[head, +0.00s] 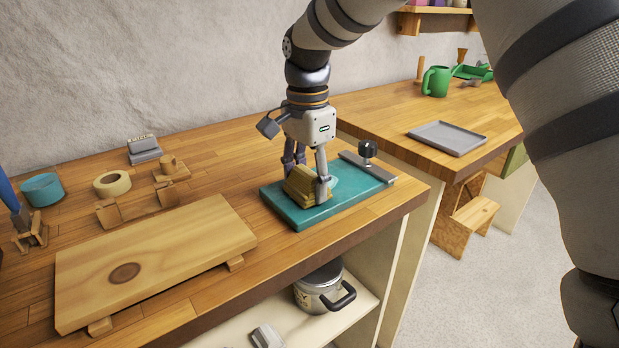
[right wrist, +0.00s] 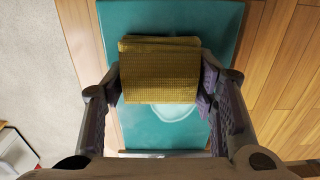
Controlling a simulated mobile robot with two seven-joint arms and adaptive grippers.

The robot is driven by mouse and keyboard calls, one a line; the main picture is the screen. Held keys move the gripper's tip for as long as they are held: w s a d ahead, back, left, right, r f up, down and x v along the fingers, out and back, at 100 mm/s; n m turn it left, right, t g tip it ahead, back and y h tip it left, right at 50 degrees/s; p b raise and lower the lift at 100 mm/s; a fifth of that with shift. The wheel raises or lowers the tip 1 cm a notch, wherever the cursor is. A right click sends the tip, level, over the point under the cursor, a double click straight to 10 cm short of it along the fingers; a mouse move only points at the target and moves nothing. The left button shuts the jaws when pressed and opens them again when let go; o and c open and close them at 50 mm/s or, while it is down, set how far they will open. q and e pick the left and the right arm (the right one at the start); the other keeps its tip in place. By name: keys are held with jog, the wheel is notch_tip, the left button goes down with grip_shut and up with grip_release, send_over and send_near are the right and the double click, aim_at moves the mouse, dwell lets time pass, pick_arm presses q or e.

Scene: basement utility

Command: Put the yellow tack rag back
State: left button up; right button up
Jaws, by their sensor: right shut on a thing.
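The yellow tack rag (head: 300,184) is a folded, textured, mustard-yellow pad. My right gripper (head: 308,178) is shut on it, with one finger on each side, and points down over the teal board (head: 349,203). In the right wrist view the rag (right wrist: 160,72) sits between the two fingers (right wrist: 161,85), above the teal board (right wrist: 222,30). The rag is at or just above the board's surface; I cannot tell whether it touches. A paler rounded patch (right wrist: 174,112) shows on the board, partly hidden by the rag. My left gripper is not in view.
A grey bar with a black knob (head: 367,151) lies at the board's right end. A grey tray (head: 447,138) lies on the right bench. A pot (head: 322,288) stands on the shelf below.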

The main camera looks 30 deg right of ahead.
aim_at(309, 171)
jog(key=o, duration=1.1)
jog(key=shift+d, duration=0.15)
notch_tip(309, 171, up, 12)
jog(key=shift+r+b, duration=0.1)
jog(key=shift+b, duration=0.2)
